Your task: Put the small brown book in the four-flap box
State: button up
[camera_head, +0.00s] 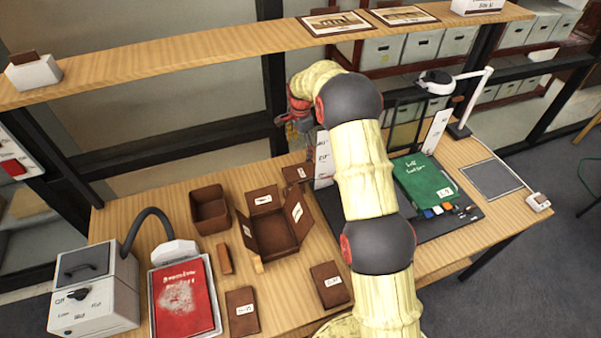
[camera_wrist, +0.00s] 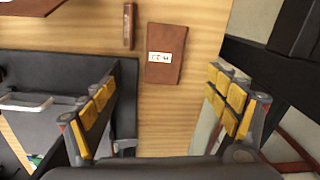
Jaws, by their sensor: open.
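The four-flap box (camera_head: 268,235) is brown and stands open on the table, with labelled flaps spread at its back and sides. A small brown book (camera_head: 294,174) with a white label lies just behind it, beside the dark mat. What looks like the same book (camera_wrist: 165,55) lies flat in the wrist view, its label readable only in part. My gripper (camera_wrist: 165,105) is open and empty, its yellow-padded fingers wide apart, with the book ahead of the gap and not touched. In the head view my gripper (camera_head: 300,118) is above the table's back edge, partly hidden by my arm.
Other labelled brown books lie at the front, one left (camera_head: 242,311) and one right (camera_head: 330,284). An open brown bin (camera_head: 210,209) stands left of the box. A narrow brown piece (camera_wrist: 129,25) lies beside the book. A shelf (camera_head: 240,45) runs along the back.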

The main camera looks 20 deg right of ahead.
jog(key=m, duration=0.2)
send_over(300, 171)
jog(key=shift+g, duration=0.3)
jog(key=f, duration=0.7)
jog(key=shift+s+d+f, duration=0.1)
jog(key=shift+d+f, duration=0.05)
jog(key=shift+d, duration=0.15)
jog(key=f, duration=0.8)
jog(key=shift+a+f, duration=0.1)
jog(key=shift+a, duration=0.1)
jog(key=shift+c, duration=0.5)
jog(key=c, duration=1.4)
